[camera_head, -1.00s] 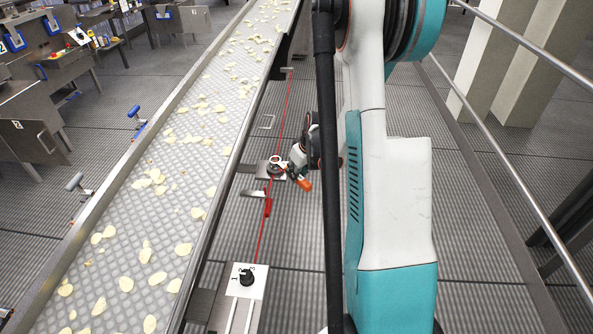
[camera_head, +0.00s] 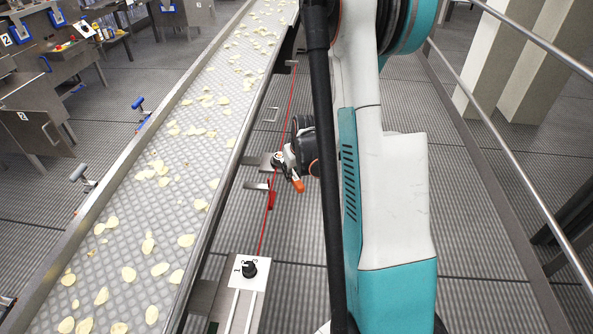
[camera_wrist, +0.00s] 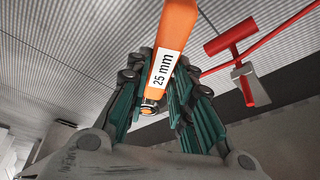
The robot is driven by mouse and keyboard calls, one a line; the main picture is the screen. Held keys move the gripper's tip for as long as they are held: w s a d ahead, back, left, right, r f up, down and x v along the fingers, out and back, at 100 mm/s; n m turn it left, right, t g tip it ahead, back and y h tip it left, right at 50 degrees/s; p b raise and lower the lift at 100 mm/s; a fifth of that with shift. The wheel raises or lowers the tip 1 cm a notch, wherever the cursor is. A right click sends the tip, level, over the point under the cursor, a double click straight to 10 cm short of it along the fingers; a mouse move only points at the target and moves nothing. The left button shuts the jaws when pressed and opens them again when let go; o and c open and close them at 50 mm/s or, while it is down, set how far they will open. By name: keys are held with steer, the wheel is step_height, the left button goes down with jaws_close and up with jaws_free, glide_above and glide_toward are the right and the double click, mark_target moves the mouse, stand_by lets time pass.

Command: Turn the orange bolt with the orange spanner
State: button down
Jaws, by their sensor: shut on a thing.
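An orange spanner (camera_wrist: 175,35) with a white "25 mm" label runs between the fingers of my gripper (camera_wrist: 156,88) in the wrist view. The green-padded fingers are shut on it. Its orange end (camera_head: 298,186) sticks out below my gripper (camera_head: 287,161) in the head view. My gripper is beside the conveyor, at a small metal bracket on the conveyor's right side. The spanner's far end shows only as a small metallic part low between the fingers. I cannot make out the orange bolt; it may be hidden at the gripper.
A conveyor (camera_head: 150,190) carrying pale chips runs along the left. A red cord (camera_head: 265,225) runs beside it, with a red handle (camera_wrist: 230,36) close by in the wrist view. A white switch box (camera_head: 246,272) with a black knob stands nearer. A railing (camera_head: 520,170) runs along the right.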

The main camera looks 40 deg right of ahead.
steer(key=shift+w+a+m+g+h+b, duration=0.2)
steer(key=shift+w+a+m+h, duration=0.2)
steer(key=shift+a+m, duration=0.45)
steer(key=shift+w+a+m+g+h+b, duration=0.15)
steer(key=shift+w+a+m+h, duration=0.2)
steer(key=shift+a+m, duration=0.45)
steer(key=shift+r, duration=0.1)
step_height(320, 180, up, 6)
steer(key=p, duration=0.3)
steer(key=shift+p, duration=0.35)
stand_by(0.5)
stand_by(0.6)
